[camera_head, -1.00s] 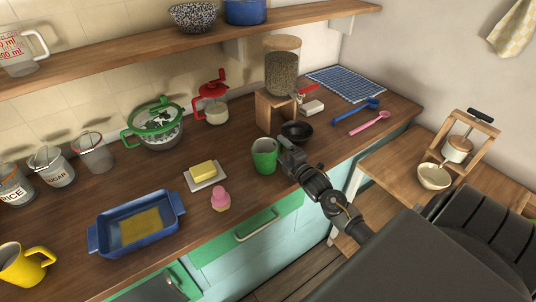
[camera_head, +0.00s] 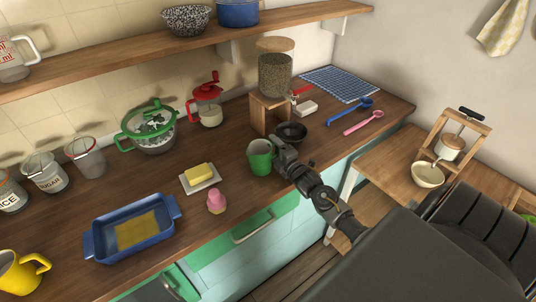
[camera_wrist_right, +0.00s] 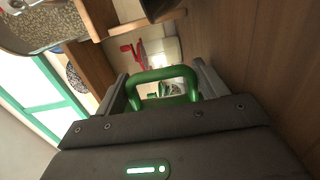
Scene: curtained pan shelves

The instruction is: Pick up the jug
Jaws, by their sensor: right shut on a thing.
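The green jug (camera_head: 260,157) stands upright near the front edge of the wooden counter in the head view. My right gripper (camera_head: 281,152) is at its right side, shut on it. In the right wrist view, the jug's green handle (camera_wrist_right: 160,73) lies between the two fingers of my right gripper (camera_wrist_right: 163,88). The jug's body is mostly hidden there. I cannot tell whether its base has left the counter. My left gripper is not in view.
A black bowl (camera_head: 291,133) sits just behind the gripper. A wooden stand (camera_head: 268,116) with a grain dispenser (camera_head: 275,75) is behind the jug. A butter dish (camera_head: 200,179) and a pink cupcake-like item (camera_head: 216,202) lie to the left. The shelf (camera_head: 150,52) overhangs the back.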

